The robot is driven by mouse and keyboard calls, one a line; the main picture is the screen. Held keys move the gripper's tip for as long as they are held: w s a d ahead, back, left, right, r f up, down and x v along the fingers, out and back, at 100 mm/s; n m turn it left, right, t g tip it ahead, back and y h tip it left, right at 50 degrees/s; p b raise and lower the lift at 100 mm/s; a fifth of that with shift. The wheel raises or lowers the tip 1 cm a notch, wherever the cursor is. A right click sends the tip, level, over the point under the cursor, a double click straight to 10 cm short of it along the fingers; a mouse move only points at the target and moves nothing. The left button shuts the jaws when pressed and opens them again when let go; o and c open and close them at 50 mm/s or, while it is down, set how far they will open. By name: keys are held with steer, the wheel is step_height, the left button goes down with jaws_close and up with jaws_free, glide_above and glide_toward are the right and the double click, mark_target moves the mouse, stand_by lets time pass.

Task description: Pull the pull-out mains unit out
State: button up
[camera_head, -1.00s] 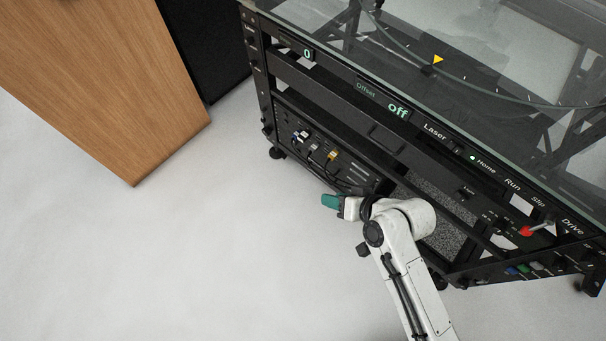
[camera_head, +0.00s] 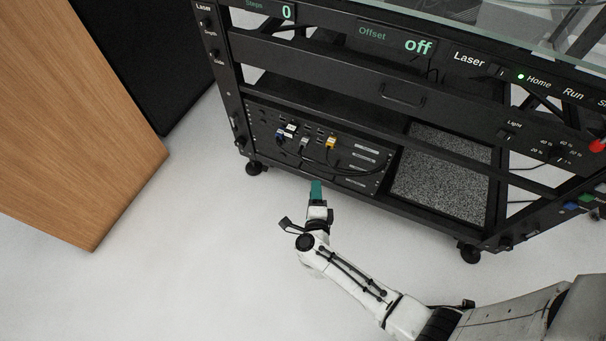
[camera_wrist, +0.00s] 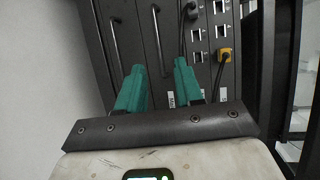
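A black rack unit (camera_head: 350,168) with sockets and plugged cables sits in the lower left bay of the turntable frame. In the wrist view, its face shows as dark panels side by side (camera_wrist: 135,30), with slim bar handles (camera_wrist: 157,40) on them. No readable label tells me which panel is the mains unit. My gripper (camera_head: 316,188) is just in front of the bay's lower edge in the head view. In the wrist view, its two green fingers (camera_wrist: 158,84) are apart with nothing between them, pointing at the panels. Contact with a handle cannot be made out.
A yellow plug (camera_wrist: 225,55) and black cables stand out from the panel. A speckled grey panel (camera_head: 440,175) is to the right of the unit. A wooden cabinet (camera_head: 70,120) stands at left. White floor (camera_head: 190,260) is clear in front.

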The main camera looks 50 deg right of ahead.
steer(key=b+x, duration=0.4)
steer(key=x, duration=0.6)
steer(key=shift+d+f, duration=0.3)
steer(key=shift+d, duration=0.05)
jaws_close()
stand_by(1.1)
